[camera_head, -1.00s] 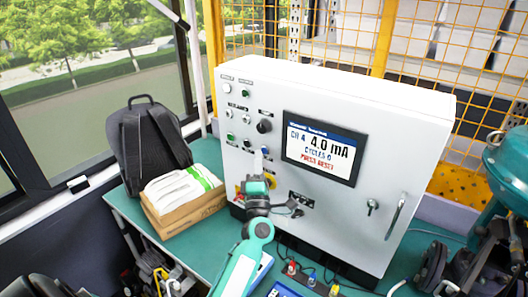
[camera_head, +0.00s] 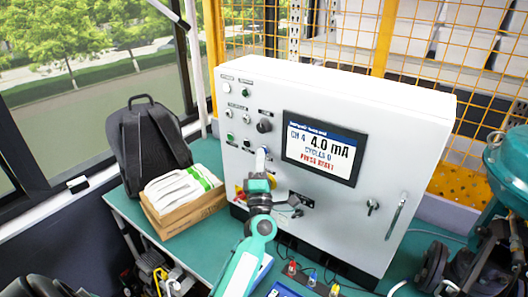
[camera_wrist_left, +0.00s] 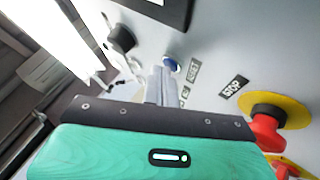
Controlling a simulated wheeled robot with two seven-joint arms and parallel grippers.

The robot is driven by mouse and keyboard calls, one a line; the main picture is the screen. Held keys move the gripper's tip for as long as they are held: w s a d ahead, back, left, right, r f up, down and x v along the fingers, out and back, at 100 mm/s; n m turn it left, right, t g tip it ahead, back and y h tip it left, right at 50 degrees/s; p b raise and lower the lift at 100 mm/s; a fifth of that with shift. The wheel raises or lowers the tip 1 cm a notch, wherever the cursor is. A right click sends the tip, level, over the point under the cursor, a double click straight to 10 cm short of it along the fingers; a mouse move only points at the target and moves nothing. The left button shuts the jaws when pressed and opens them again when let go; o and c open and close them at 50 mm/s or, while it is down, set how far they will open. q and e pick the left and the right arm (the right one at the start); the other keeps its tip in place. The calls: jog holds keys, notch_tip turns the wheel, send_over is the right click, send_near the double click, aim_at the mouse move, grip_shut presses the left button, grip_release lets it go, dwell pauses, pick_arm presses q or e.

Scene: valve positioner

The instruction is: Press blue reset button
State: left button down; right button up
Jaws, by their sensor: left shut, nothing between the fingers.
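The blue reset button (camera_wrist_left: 171,64) is on the white cabinet's front, beside a RESET label (camera_wrist_left: 193,70) in the left wrist view. In the head view it is mostly hidden behind my fingertips. My left gripper (camera_head: 261,153) is shut and empty, pointing at the panel from below. In the left wrist view its fingertips (camera_wrist_left: 163,70) are right beside the button and overlap its edge. I cannot tell whether they touch it.
A red stop button on a yellow disc (camera_wrist_left: 268,130) is close to the right of my left gripper. A black knob (camera_head: 264,126) sits above the blue button. A cardboard box (camera_head: 185,213) stands on the green table left of the cabinet. A backpack (camera_head: 150,150) is behind it.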

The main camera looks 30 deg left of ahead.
pick_arm(q)
jog(key=shift+s, duration=0.1)
dwell(0.5)
jog(key=shift+s, duration=0.6)
jog(key=s, duration=0.3)
jog(key=s+p, duration=0.1)
jog(key=s, duration=0.1)
jog(key=shift+a, duration=0.25)
dwell(0.6)
